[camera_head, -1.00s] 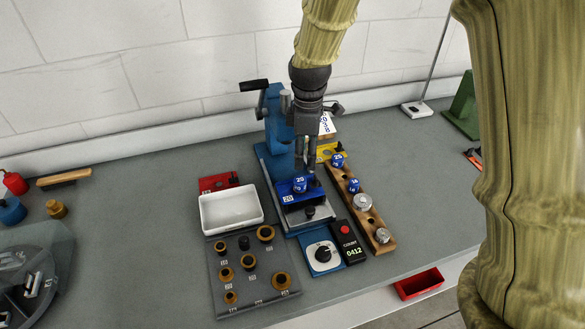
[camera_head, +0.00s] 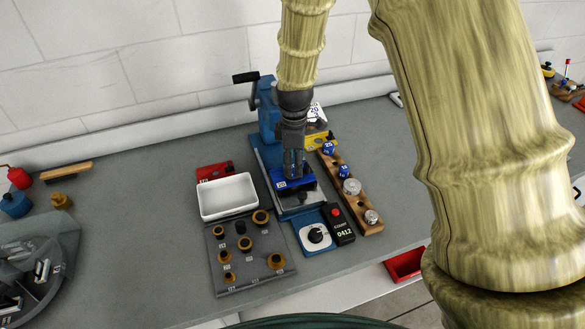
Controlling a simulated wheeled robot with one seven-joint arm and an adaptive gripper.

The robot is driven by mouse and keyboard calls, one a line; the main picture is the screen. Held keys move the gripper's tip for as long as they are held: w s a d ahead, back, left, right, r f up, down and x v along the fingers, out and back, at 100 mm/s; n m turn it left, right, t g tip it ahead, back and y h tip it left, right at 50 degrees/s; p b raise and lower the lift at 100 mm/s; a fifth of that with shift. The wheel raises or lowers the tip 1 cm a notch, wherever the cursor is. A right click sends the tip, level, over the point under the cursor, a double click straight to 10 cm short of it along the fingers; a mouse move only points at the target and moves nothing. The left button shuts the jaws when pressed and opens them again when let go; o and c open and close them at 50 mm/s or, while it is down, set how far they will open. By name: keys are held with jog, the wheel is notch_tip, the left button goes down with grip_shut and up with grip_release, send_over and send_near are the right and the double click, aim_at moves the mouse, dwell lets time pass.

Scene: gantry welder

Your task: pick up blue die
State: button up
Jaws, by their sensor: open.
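My gripper (camera_head: 293,170) points down over the blue bed (camera_head: 307,181) of the blue press (camera_head: 268,110). Its open fingers are at the spot of the blue die marked 20, which they hide; I cannot tell whether they touch it. A small plate marked 20 (camera_head: 281,185) shows at the bed's front left. Two other blue dice, one marked 25 (camera_head: 328,148) and one below it (camera_head: 344,171), sit on a wooden rack (camera_head: 333,172) to the right.
A white tray (camera_head: 228,197) and a grey board (camera_head: 225,285) with several brass rings lie left of the press. A dial box (camera_head: 316,237) and a black counter (camera_head: 340,226) stand in front. Silver discs (camera_head: 352,187) sit on the rack. A red bin (camera_head: 405,264) is below the table edge.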

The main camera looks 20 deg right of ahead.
aim_at(293, 167)
jog(key=shift+w+a+f, duration=0.1)
jog(key=shift+w+f, duration=0.15)
jog(key=shift+f, duration=0.35)
jog(key=shift+w+f, duration=0.25)
jog(key=shift+f, duration=0.35)
jog(key=shift+f+p, duration=0.3)
jog(key=shift+s, duration=0.25)
jog(key=shift+w+f, duration=0.1)
jog(key=shift+f, duration=0.05)
grip_shut()
